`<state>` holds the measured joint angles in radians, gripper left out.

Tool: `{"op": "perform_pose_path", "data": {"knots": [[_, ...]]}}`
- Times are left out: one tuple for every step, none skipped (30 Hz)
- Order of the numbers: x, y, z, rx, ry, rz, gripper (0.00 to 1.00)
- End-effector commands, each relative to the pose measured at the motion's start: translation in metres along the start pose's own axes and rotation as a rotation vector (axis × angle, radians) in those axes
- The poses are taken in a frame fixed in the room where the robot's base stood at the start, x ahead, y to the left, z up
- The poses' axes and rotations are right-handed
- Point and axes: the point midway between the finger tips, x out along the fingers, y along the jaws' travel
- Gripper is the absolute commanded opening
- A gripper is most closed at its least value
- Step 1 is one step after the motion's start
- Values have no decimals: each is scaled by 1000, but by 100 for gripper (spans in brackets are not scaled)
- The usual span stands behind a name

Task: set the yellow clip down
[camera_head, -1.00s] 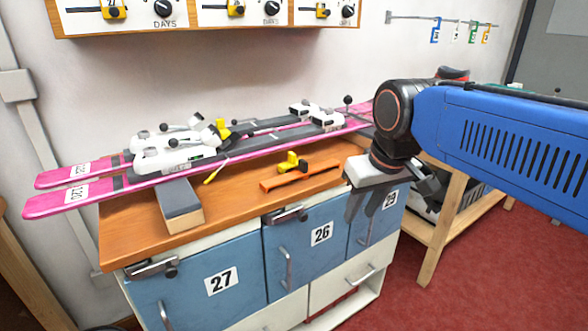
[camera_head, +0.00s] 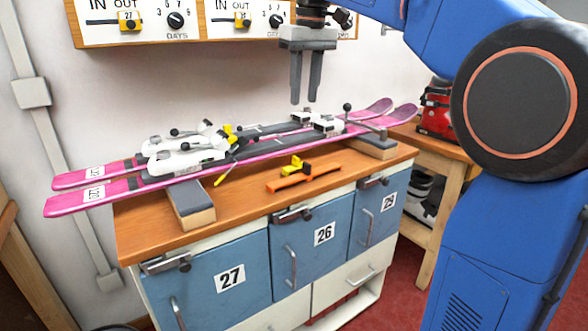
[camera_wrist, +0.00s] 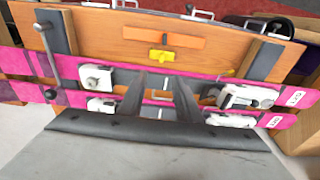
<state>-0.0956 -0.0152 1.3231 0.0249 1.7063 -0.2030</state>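A yellow clip (camera_head: 294,165) rests on the wooden bench top, just behind an orange strip (camera_head: 303,178), in front of the skis. The clip also shows in the wrist view (camera_wrist: 161,54), beside the orange strip and beyond my fingertips. My gripper (camera_head: 304,100) hangs above the skis with its two dark fingers pointing down. A gap shows between the fingers in both views, and nothing is between them. The gripper is clear of the clip. In the wrist view, the fingers (camera_wrist: 158,85) partly cover the skis.
Two pink skis (camera_head: 110,197) with white bindings lie across dark-topped wooden supports (camera_head: 190,208). A yellow-handled tool (camera_head: 226,172) leans by the front ski. Wall panels with dials (camera_head: 220,19) hang above. A red boot (camera_head: 436,110) stands on the side table.

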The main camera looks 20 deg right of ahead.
Motion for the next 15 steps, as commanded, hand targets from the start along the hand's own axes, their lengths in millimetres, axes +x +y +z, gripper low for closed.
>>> {"op": "perform_pose_path", "data": {"knots": [[-2, 0, -6, -4, -4, -1, 31], [-3, 0, -8, -7, -5, -2, 31], [-3, 0, -10, -9, -7, -3, 31], [-3, 0, -10, -10, -8, -3, 31], [-2, 0, -11, -10, -9, -3, 31], [1, 0, -11, -11, -10, -4, 31], [4, 0, -11, -11, -10, -4, 31], [8, 0, -10, -11, -12, -4, 31], [14, 0, -10, -11, -12, -4, 31], [19, 0, -10, -11, -12, -4, 31], [25, 0, -9, -11, -13, -4, 31], [32, 0, -10, -11, -12, -4, 31], [37, 0, -9, -11, -13, -4, 31], [42, -1, -9, -11, -12, -4, 31], [50, -1, -9, -11, -12, -4, 31]]}}
